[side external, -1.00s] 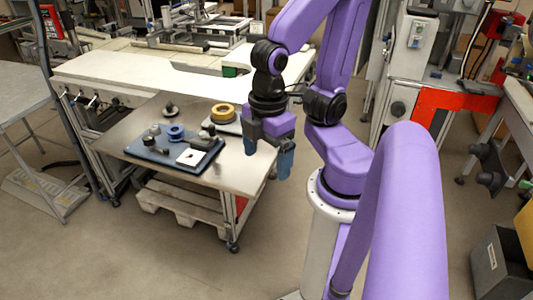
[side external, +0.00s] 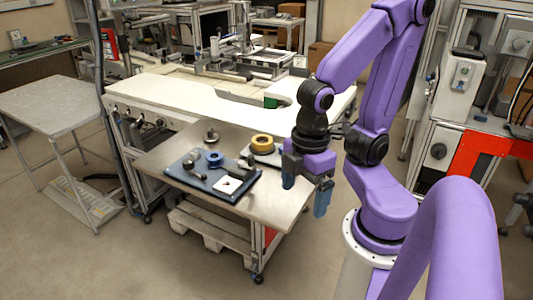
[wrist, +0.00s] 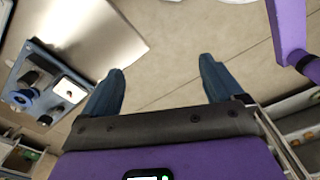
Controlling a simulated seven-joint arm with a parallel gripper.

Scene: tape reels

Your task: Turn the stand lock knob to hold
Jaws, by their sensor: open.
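My gripper (side external: 306,192) is open, with blue fingers apart and nothing between them. It hangs at the right end of the metal table. In the wrist view, my gripper (wrist: 161,68) points over bare floor beyond the table. A dark blue board (side external: 205,186) lies on the table, left of my gripper.
A long white bench (side external: 190,100) runs along the back.

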